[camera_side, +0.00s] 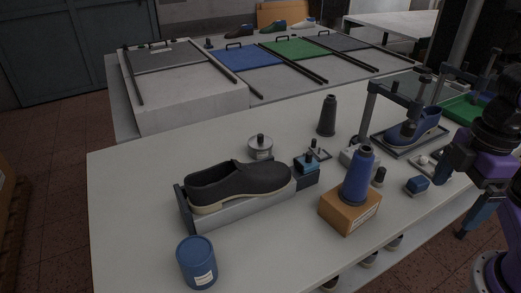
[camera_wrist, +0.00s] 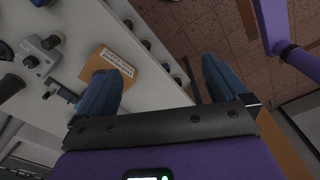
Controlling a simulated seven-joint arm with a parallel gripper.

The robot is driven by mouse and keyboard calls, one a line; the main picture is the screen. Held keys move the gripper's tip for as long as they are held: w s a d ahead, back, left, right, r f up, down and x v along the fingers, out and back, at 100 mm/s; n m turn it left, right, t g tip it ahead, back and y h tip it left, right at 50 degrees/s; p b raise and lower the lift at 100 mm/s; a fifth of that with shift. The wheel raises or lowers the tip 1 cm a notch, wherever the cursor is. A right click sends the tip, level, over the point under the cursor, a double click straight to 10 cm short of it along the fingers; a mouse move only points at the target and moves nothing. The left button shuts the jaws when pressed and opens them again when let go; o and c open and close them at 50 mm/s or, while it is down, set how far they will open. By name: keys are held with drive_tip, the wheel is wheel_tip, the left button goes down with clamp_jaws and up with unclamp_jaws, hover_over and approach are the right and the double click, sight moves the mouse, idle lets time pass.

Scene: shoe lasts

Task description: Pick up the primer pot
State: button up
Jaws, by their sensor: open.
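Two labelled containers could be the primer pot, and I cannot read their labels. One is a squat silver pot (camera_side: 260,149) with a black knob on its lid, upright behind the dark shoe. The other is a blue cylindrical tub (camera_side: 197,264), upright at the table's front left. My gripper (camera_side: 474,212) is at the right of the side view, well away from both. In the wrist view my gripper (camera_wrist: 158,70) shows two blue fingers spread apart with nothing between them. Neither container can be made out in the wrist view.
A dark shoe (camera_side: 238,182) lies on a grey stand. A blue thread cone (camera_side: 357,178) stands on an orange box (camera_side: 348,213). A dark cone (camera_side: 327,116), a blue-topped block (camera_side: 306,172) and a blue shoe (camera_side: 414,128) under a clamp frame stand nearby. The table's left part is clear.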

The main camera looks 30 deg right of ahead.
drive_tip(key=w+a+r+m+g+y, duration=0.2)
drive_tip(key=w+a+m+g+y, duration=0.15)
drive_tip(key=w+a+m, duration=0.7)
drive_tip(key=w+m+t+y, duration=0.2)
drive_tip(key=w+m+y, duration=0.4)
drive_tip(key=w+m, duration=0.9)
drive_tip(key=w+d+f+m+t+y, duration=0.1)
drive_tip(key=w+d+m+t, duration=0.3)
drive_tip(key=w+d+m, duration=0.45)
drive_tip(key=w+d+m+t+y, duration=0.1)
drive_tip(key=w+d+m+t, duration=0.4)
drive_tip(key=w, duration=0.7)
drive_tip(key=n, duration=0.2)
approach(264, 140)
drive_tip(key=shift+g+h, duration=0.25)
drive_tip(key=shift+g, duration=0.1)
drive_tip(key=a, duration=0.1)
drive_tip(key=w+a, duration=0.1)
drive_tip(key=a, duration=0.1)
drive_tip(key=a+f, duration=0.1)
drive_tip(key=a, duration=0.1)
drive_tip(key=shift+w, duration=0.35)
drive_tip(key=shift+w+x, duration=0.25)
drive_tip(key=shift+x, duration=2.9)
drive_tip(key=shift+d, duration=0.15)
